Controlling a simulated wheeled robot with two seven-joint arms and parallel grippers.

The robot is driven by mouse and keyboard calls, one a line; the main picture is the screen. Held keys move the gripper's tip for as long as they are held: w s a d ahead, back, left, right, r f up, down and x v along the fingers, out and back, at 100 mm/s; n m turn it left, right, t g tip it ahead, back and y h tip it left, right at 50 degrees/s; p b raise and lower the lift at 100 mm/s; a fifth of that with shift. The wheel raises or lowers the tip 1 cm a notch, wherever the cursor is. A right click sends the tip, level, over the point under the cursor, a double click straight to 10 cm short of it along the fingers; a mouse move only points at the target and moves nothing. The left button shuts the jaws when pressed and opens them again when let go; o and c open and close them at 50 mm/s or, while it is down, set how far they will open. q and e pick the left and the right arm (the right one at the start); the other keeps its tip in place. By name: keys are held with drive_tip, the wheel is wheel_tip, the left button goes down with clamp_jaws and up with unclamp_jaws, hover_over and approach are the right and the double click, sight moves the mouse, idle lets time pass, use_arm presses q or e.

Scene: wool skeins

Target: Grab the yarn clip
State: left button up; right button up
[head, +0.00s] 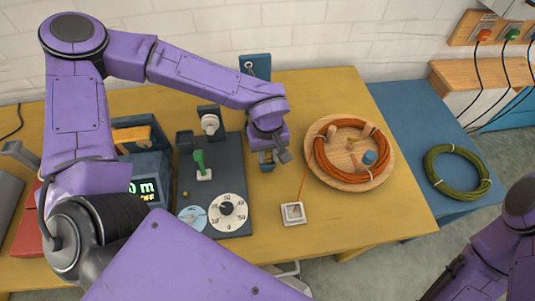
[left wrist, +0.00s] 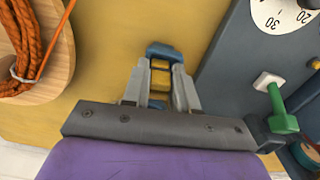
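My left gripper (head: 269,163) points down low over the yellow table, between the dark dial board and the round wooden tray. In the left wrist view its two grey fingers (left wrist: 160,80) stand apart on either side of a small blue piece with a yellow middle (left wrist: 164,52), which looks like the yarn clip. The piece lies between and just beyond the fingertips. I cannot tell whether the fingers press on it. It is mostly hidden by the gripper in the head view.
The wooden tray (head: 318,178) holds orange yarn and a small blue item (head: 369,158). An orange strand runs to a white square holder (head: 293,213). The dial board (head: 233,165) carries a green lever (head: 200,165). A green skein (head: 457,172) lies on the blue table at right.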

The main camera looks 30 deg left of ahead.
use_arm(q)
clamp_jaws()
